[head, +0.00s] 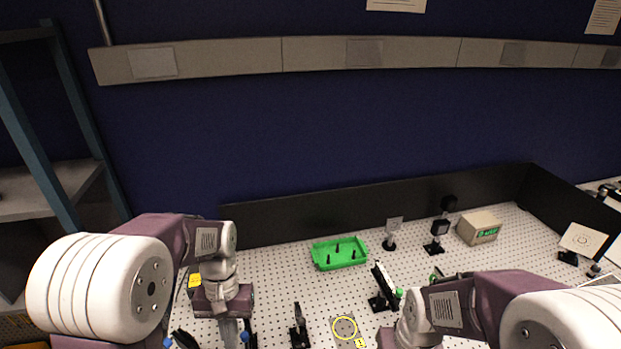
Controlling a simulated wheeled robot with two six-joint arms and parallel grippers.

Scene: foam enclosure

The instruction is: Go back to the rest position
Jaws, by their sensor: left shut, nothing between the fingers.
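My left gripper (229,332) hangs pointing down over the perforated board at the lower left, its fingers close together and empty. Its tips are near the bottom edge of the head view. My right arm comes in from the right and bends down at the lower middle. Only the top of my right gripper (390,339) shows at the bottom edge; its fingers are out of the picture.
The perforated white board carries a green tray (322,265) with dark pegs, black post mounts (434,248), a tan box (480,228) and a plate with a yellow ring (344,327). Black low walls (300,220) bound it. A shelf frame (45,120) stands left.

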